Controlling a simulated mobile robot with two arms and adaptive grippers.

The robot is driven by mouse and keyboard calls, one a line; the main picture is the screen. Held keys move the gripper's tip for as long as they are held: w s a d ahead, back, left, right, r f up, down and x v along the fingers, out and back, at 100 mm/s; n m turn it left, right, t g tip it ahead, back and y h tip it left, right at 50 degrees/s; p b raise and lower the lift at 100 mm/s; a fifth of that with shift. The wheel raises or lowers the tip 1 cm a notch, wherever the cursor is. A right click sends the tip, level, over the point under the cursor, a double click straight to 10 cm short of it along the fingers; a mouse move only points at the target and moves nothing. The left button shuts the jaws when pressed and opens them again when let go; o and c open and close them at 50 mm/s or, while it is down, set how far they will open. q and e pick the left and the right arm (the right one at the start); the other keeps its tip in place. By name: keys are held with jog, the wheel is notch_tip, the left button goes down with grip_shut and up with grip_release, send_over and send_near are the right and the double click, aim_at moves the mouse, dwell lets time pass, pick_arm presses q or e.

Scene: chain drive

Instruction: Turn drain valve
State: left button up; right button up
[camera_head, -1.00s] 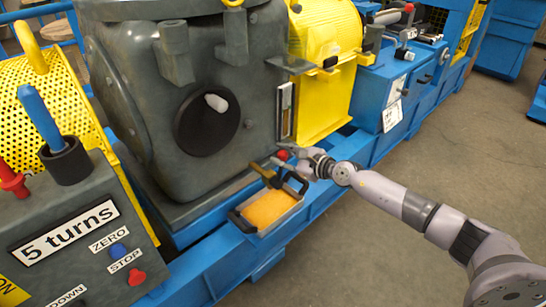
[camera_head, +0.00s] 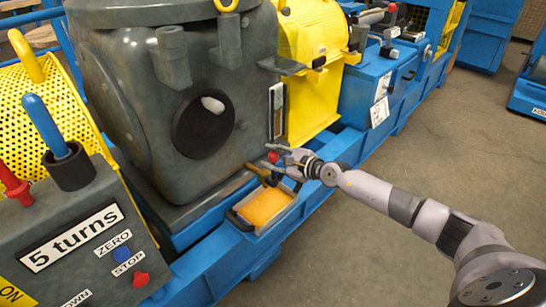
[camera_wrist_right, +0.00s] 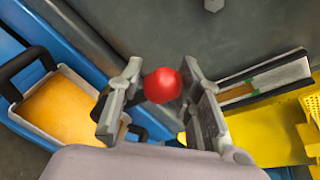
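The drain valve is a brass fitting (camera_head: 262,172) low on the grey housing, with a red ball (camera_head: 272,157) on its handle, above a tray (camera_head: 236,220) of orange liquid. My right gripper (camera_head: 271,157) is at the red ball. In the right wrist view, the red ball (camera_wrist_right: 162,85) lies between the two fingertips of my right gripper (camera_wrist_right: 162,88). The fingers are apart, and the ball is very near both tips; contact cannot be told. The handle's stem and much of the valve are hidden behind the fingers. My left gripper is not in view.
The grey housing (camera_head: 150,160) stands close behind the valve, with a sight glass (camera_head: 277,110) beside it. A yellow motor cover (camera_head: 312,100) and the blue frame (camera_head: 345,150) are to the right. A control box (camera_head: 60,235) is at the left.

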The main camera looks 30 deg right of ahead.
jog(key=o, duration=0.3)
jog(key=shift+o, duration=0.2)
jog(key=v, duration=1.2)
jog(key=shift+r, duration=0.1)
